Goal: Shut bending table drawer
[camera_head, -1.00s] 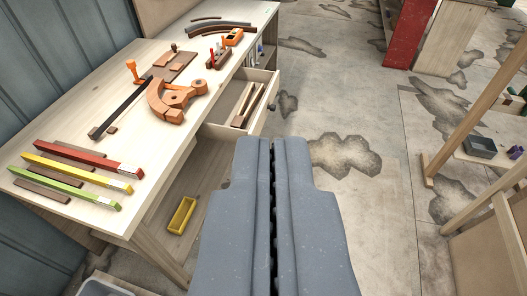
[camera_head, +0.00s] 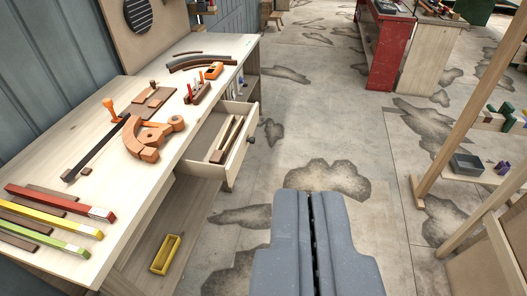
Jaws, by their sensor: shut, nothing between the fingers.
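The bending table (camera_head: 85,146) is a pale wooden workbench along the left side. Its drawer (camera_head: 233,154) stands pulled out from the right side of the bench, with wooden pieces (camera_head: 225,140) lying inside. A dark knob (camera_head: 250,139) shows on the drawer's front. My gripper (camera_head: 306,194) is shut and empty at the bottom, right of the drawer and apart from it in the picture, over the floor.
On the bench lie an orange bending form (camera_head: 150,140), a clamp, a small plane and red, yellow and green levels. A yellow tray (camera_head: 166,254) sits on the lower shelf. A wooden frame (camera_head: 470,120) stands at right. The concrete floor between is clear.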

